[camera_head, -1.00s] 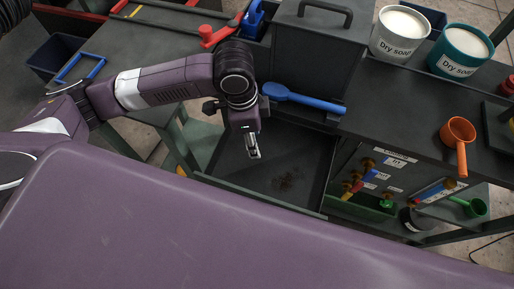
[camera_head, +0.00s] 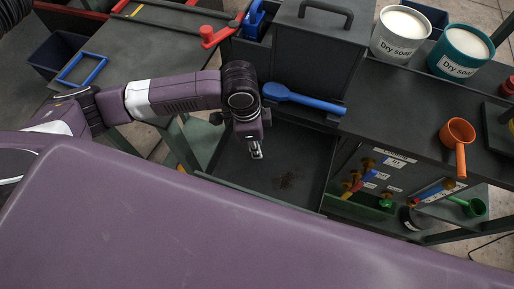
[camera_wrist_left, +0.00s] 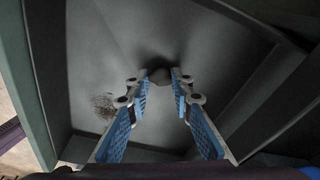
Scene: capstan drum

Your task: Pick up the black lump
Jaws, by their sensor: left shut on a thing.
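My left gripper (camera_head: 257,152) reaches down over a dark, shallow tray (camera_head: 310,160). In the left wrist view its blue-padded fingers (camera_wrist_left: 161,88) point toward the tray floor, shut on the black lump (camera_wrist_left: 161,76). The lump is small, dark and rounded, and shows between the fingertips. It is hard to tell from its shadow, and I cannot tell whether it touches the tray floor. In the head view the lump is not made out. My right gripper is not in view.
A brown speckled patch (camera_head: 288,181) lies on the tray floor. A dark lidded box (camera_head: 318,60) and a blue scoop (camera_head: 305,99) sit behind the tray. Two Dry soap tubs (camera_head: 400,35) and an orange scoop (camera_head: 457,135) stand on the right-hand counter.

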